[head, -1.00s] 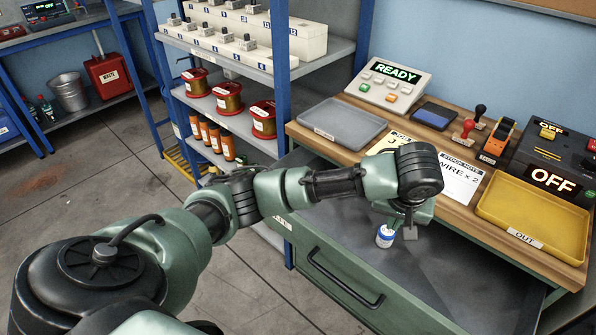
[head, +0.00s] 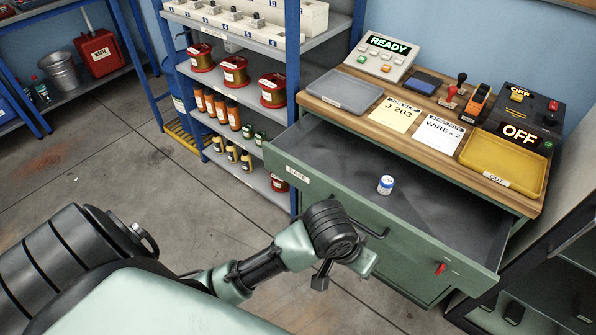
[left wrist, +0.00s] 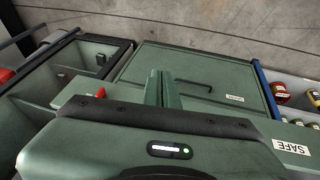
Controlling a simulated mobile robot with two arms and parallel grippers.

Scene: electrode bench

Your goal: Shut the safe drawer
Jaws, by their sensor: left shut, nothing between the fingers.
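The safe drawer stands pulled out, its green front (head: 285,158) with a SAFE label reaching out from the bench. A small white bottle with a blue cap (head: 386,185) stands upright inside on the dark floor. A red key (head: 440,268) sits at the front's right part. My left gripper (head: 364,263) is on the near side of the drawer front, close to the black handle; I cannot tell whether it touches. My right gripper is not in view.
On the bench are a grey tray (head: 345,92), a yellow OUT tray (head: 500,165), papers and a READY box (head: 384,57). A blue-framed shelf with spools and bottles (head: 235,72) stands left of it. A dark cabinet (head: 560,270) is at right. Floor is clear at left.

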